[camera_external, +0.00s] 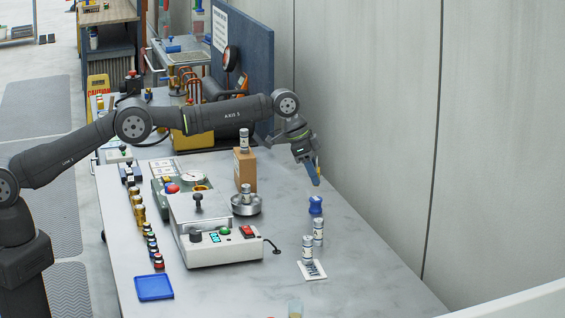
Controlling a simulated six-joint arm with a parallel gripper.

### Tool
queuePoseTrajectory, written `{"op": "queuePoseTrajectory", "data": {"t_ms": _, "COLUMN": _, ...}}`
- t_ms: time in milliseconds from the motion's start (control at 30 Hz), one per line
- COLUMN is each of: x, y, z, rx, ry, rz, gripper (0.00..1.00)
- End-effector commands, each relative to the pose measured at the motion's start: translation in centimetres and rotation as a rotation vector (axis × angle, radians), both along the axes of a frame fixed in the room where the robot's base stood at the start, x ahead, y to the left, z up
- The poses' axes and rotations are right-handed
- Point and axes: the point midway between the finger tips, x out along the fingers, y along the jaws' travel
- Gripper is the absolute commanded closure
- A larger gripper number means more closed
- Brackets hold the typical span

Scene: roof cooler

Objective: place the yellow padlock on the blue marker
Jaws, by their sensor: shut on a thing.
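My gripper (315,178) is at the right of the bench, pointing down, above a squat blue object (316,205). It is shut on a small yellow-orange thing at its fingertips, which looks like the yellow padlock (317,183); the fingers and the small size hide its shape. It is held above the bench top, apart from the blue object. A flat blue square (154,288) with a raised-looking rim lies empty at the front left of the bench; it may be the blue marker.
A white device with a black knob (222,245) fills the middle of the bench (365,285). Pale cylinders stand on the right, one on a white card (312,272). A cardboard box (245,172) and a row of small items stand farther left. The front right is mostly clear.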

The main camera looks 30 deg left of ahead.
Motion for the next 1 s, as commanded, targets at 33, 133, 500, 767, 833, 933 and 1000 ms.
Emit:
{"op": "queuePoseTrajectory", "data": {"t_ms": 33, "x": 0.1, "y": 0.0, "z": -0.2, "rx": 0.000, "ry": 0.000, "rz": 0.000, "gripper": 0.89}}
{"op": "queuePoseTrajectory", "data": {"t_ms": 133, "x": 0.0, "y": 0.0, "z": -1.0, "rx": 0.001, "ry": 0.001, "rz": 0.000, "gripper": 0.89}}
{"op": "queuePoseTrajectory", "data": {"t_ms": 500, "x": 0.0, "y": 0.0, "z": -4.0, "rx": -0.001, "ry": 0.000, "rz": 0.000, "gripper": 0.89}}
{"op": "queuePoseTrajectory", "data": {"t_ms": 767, "x": 0.0, "y": 0.0, "z": -4.3, "rx": 0.000, "ry": 0.000, "rz": 0.000, "gripper": 0.56}}
{"op": "queuePoseTrajectory", "data": {"t_ms": 833, "x": 0.0, "y": 0.0, "z": -4.3, "rx": 0.000, "ry": 0.000, "rz": 0.000, "gripper": 0.42}}
{"op": "queuePoseTrajectory", "data": {"t_ms": 933, "x": 0.0, "y": 0.0, "z": -4.3, "rx": 0.000, "ry": 0.000, "rz": 0.000, "gripper": 0.42}}
{"op": "queuePoseTrajectory", "data": {"t_ms": 1000, "x": 0.0, "y": 0.0, "z": -4.3, "rx": 0.000, "ry": 0.000, "rz": 0.000, "gripper": 0.42}}
